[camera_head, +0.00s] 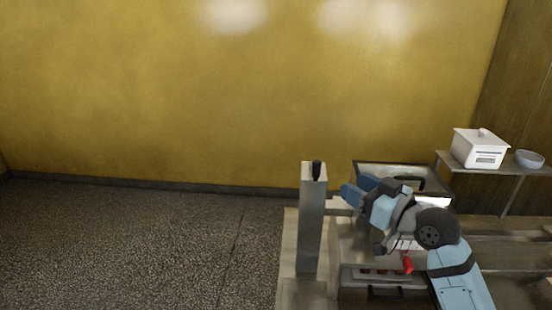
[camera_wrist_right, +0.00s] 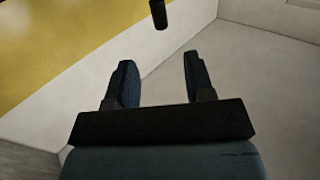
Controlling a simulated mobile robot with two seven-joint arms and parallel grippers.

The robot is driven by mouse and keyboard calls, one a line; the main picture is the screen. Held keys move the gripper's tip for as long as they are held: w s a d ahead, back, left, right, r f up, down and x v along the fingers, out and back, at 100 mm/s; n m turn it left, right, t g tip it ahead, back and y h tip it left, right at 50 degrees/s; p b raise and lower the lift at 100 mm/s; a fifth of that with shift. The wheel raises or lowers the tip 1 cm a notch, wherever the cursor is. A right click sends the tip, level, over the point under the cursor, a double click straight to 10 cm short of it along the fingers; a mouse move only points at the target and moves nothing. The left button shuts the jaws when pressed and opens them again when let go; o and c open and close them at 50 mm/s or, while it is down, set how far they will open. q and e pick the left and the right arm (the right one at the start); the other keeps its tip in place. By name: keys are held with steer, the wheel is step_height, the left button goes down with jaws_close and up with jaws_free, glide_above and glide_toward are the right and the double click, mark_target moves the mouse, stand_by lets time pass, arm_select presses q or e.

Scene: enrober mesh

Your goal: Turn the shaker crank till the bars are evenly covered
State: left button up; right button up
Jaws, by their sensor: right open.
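My right gripper (camera_head: 354,187) reaches left over the machine in the head view, its fingers apart and empty. In the right wrist view its two fingers (camera_wrist_right: 159,68) also stand open with nothing between them. A black upright handle (camera_head: 316,170), which looks like the crank grip, stands on top of a pale post (camera_head: 313,225) to the left of the gripper. The black handle also shows beyond the fingertips in the wrist view (camera_wrist_right: 159,14), apart from them. I cannot make out the bars or their covering; my arm hides part of the machine. My left gripper is out of view.
A glass-topped box (camera_head: 385,165) stands behind my right gripper. A white lidded box (camera_head: 478,148) and a bowl (camera_head: 529,158) stand on a side shelf. The left floor is clear.

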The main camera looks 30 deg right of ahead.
mark_target(320, 167)
steer(key=p+x, duration=0.4)
steer(key=x, duration=0.8)
steer(key=shift+w+a+r, duration=0.1)
steer(key=shift+w+r, duration=0.05)
steer(key=shift+w+a, duration=0.15)
steer(key=shift+w, duration=0.4)
steer(key=shift+c, duration=1.1)
jaws_close()
